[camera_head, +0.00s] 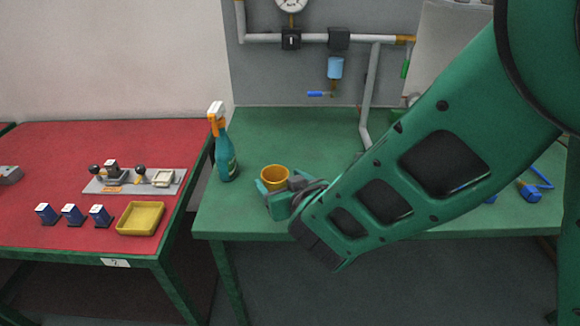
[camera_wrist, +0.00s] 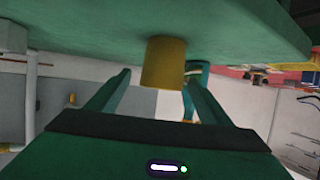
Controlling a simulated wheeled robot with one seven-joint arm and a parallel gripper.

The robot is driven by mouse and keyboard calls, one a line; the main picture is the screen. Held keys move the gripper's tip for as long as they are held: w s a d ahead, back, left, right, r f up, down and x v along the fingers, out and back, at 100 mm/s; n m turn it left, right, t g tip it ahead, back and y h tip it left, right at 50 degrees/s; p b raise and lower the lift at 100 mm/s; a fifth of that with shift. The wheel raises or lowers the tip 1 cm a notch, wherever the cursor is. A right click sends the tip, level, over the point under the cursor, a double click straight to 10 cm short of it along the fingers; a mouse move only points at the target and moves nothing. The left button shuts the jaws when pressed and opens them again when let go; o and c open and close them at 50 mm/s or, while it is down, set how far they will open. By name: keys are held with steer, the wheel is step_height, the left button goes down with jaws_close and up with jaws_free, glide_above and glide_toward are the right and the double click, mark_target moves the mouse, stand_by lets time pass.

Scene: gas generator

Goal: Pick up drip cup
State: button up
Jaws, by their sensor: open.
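The drip cup is a yellow-orange cup (camera_head: 274,176) standing upright on the green table, near its front left part. In the wrist view the picture is upside down, and the cup (camera_wrist: 163,64) hangs from the tabletop at the top. My gripper (camera_head: 285,191) is low over the table at the cup's near right side and hides part of it. In the wrist view my gripper (camera_wrist: 157,76) is open, with one green finger on each side of the cup's line. I cannot tell whether the cup is between the fingertips or just beyond them. No grip on it shows.
A teal spray bottle (camera_head: 222,147) with an orange head stands left of the cup. A red table (camera_head: 60,200) at the left holds a yellow tray (camera_head: 140,218) and several blue blocks. Pipes with a blue cup-like part (camera_head: 335,68) are at the back. The table's back middle is clear.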

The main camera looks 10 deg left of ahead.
mark_target(272, 176)
steer(key=shift+x, duration=3.8)
steer(key=shift+s+f, duration=0.15)
steer(key=c, duration=1.1)
